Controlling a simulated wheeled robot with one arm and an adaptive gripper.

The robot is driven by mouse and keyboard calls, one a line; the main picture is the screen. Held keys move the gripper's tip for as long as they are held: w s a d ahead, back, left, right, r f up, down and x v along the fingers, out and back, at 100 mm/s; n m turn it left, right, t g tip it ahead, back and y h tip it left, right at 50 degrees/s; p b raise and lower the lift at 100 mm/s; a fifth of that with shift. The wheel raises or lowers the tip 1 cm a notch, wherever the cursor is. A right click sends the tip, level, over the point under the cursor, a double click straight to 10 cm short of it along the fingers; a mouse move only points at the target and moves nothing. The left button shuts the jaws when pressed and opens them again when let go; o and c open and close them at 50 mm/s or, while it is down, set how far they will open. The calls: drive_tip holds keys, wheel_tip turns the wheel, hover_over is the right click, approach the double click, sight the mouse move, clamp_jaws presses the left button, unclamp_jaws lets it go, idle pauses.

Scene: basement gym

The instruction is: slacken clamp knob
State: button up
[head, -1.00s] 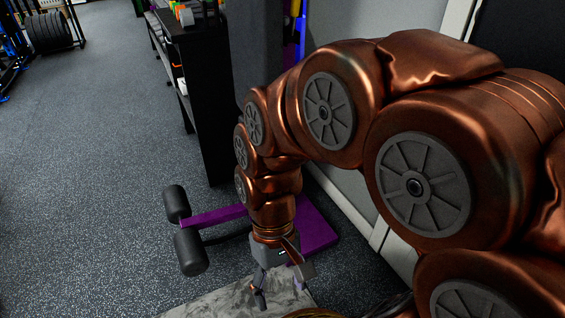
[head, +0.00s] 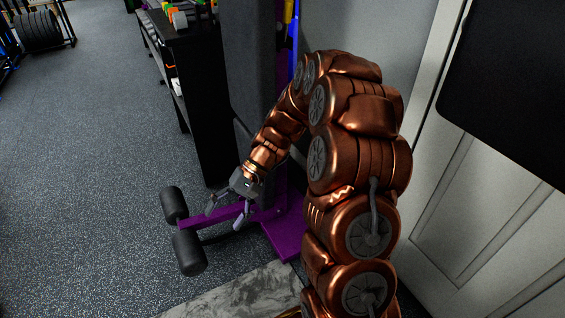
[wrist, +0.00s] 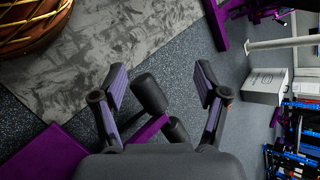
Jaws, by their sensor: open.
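I cannot make out a clamp knob in either view. My gripper (head: 225,216) is open and empty in the head view, its fingers pointing down and left, overlapping the purple bar in the picture. In the wrist view my gripper (wrist: 160,83) shows two spread fingers with nothing between their tips. A purple-framed bench (head: 288,236) stands by the wall, with a dark upright pad and two black foam rollers (head: 189,251) at its low front end. The rollers also show beyond the fingers in the wrist view (wrist: 150,93). I cannot tell whether the gripper touches the bar.
A black shelf (head: 198,95) with small weights on top stands behind the bench. A grey marbled mat (head: 235,298) lies in front. The wrist view shows a brown and gold rounded object (wrist: 30,28) and a pale box (wrist: 265,86). The floor at left is open.

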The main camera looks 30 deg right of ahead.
drive_tip(key=w+d+f+m+t+y+p, duration=0.2)
drive_tip(key=w+d+f+m+t, duration=0.25)
drive_tip(key=w+d+f, duration=0.55)
drive_tip(key=d+f+m+t+h+p, duration=0.1)
drive_tip(key=d+f+m+t, duration=0.1)
drive_tip(key=d+f, duration=0.45)
drive_tip(key=d+f+m+t, duration=0.3)
drive_tip(key=d, duration=0.6)
drive_tip(key=w+d+r+n+t+y+b, duration=0.1)
drive_tip(key=w+d+r+n+t, duration=0.45)
drive_tip(key=d, duration=0.45)
drive_tip(key=b+x, duration=0.1)
drive_tip(key=x, duration=0.7)
drive_tip(key=shift+r+b, duration=0.15)
drive_tip(key=shift+b, duration=0.25)
